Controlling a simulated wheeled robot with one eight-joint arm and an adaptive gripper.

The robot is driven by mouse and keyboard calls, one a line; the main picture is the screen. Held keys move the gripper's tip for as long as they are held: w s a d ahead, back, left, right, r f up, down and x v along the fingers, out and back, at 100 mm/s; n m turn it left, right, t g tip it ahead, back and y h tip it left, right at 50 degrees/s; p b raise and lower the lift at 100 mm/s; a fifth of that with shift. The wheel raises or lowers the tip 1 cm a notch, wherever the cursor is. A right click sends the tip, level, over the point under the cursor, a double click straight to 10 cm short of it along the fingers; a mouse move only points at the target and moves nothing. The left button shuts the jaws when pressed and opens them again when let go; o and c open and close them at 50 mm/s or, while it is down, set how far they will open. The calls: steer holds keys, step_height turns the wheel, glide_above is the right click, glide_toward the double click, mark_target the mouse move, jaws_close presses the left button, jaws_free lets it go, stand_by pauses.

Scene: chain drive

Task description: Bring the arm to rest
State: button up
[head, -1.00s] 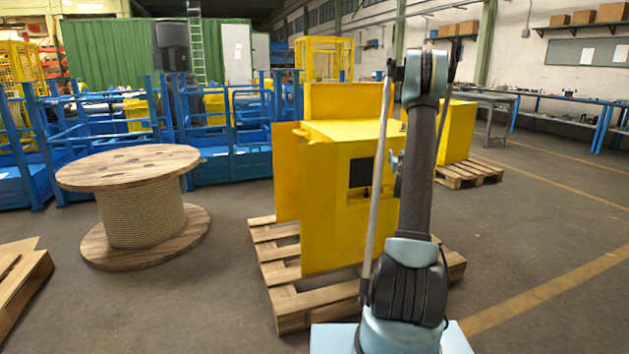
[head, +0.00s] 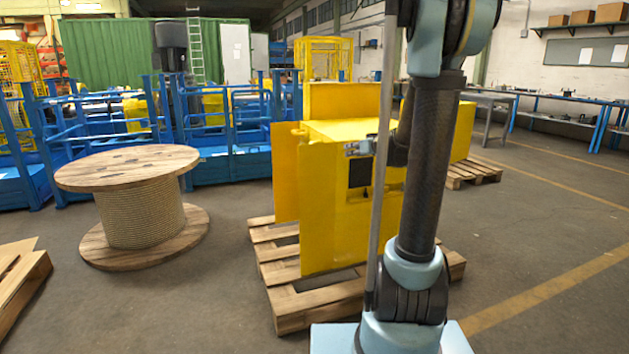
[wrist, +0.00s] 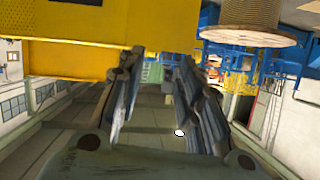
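My arm stands in front of the yellow machine housing (head: 335,215) in the head view, with its upper links running out of the top of the picture. My gripper (head: 355,148) shows small and partly hidden, pointing left in front of the housing's upper part. In the wrist view, my gripper (wrist: 159,70) has its two dark fingers apart, with nothing seen held between them. The wrist view is upside down. The yellow housing (wrist: 110,22) fills its top left, close to the fingertips; I cannot tell whether they touch it.
The housing stands on a wooden pallet (head: 290,305). A wooden cable spool (head: 140,215) stands at left, with blue railed frames (head: 225,155) behind it. Another pallet (head: 470,172) lies behind at right. The floor at front right is clear.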

steer(key=s+a+f+g, duration=0.3)
steer(key=s, duration=0.8)
steer(key=s+d+f+m+g+h, duration=0.1)
steer(key=s+f, duration=0.4)
steer(key=s, duration=0.6)
steer(key=s+d+f+m+g+h, duration=0.1)
steer(key=s+d+f+g+h, duration=0.2)
steer(key=s, duration=0.7)
steer(key=s+d+f+m+g+h, duration=0.1)
steer(key=s+d+f+g+h, duration=0.1)
steer(key=s+f, duration=0.4)
steer(key=s+g, duration=0.1)
steer(key=s, duration=0.4)
steer(key=shift+s+d+f+m, duration=0.2)
steer(key=shift+s+f+m, duration=0.1)
steer(key=shift+s+m, duration=0.1)
